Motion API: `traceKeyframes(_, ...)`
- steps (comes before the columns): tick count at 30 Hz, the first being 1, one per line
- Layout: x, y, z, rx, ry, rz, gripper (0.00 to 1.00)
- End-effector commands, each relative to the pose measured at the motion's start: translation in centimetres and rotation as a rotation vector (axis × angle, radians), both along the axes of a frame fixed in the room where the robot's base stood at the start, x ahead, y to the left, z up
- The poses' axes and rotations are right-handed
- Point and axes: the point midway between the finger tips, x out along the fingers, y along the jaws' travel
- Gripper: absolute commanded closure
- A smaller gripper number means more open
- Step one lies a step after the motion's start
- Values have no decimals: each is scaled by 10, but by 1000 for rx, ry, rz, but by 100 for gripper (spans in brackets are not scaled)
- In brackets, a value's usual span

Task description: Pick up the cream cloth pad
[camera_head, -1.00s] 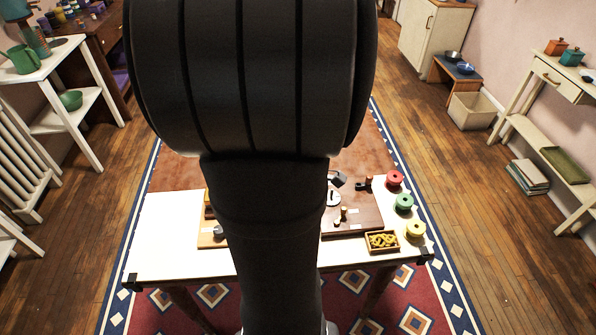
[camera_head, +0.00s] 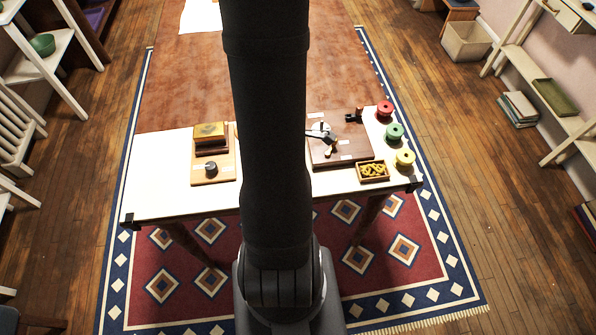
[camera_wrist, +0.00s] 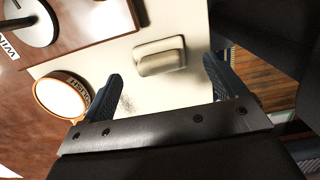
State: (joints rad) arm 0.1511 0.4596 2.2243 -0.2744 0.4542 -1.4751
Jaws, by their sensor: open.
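The cream cloth pad (camera_wrist: 160,56) is a small, rounded block on the pale table top (camera_wrist: 195,35) in the wrist view. My gripper (camera_wrist: 163,78) is open and empty. Its two dark fingers are apart, one to the lower left of the pad and one to its right, and the pad appears ahead of the gap. I cannot tell how high the fingers are above the table. In the head view my arm covers the middle of the table (camera_head: 160,200), and I cannot see the pad or the gripper there.
An orange-rimmed round container (camera_wrist: 62,94) with a white top stands close beside the left finger. A brown board (camera_wrist: 85,30) lies beyond the pad. The head view shows a small box of yellow pieces (camera_head: 373,171) and several coloured spools (camera_head: 394,131) at the right.

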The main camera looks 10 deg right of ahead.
Motion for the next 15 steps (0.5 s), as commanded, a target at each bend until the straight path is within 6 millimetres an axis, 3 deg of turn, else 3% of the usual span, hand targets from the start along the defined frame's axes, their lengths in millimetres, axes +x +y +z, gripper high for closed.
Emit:
traceKeyframes(6,1,-3,-25,0,4,0,11)
traceKeyframes(15,1,-4,-34,0,0,0,11)
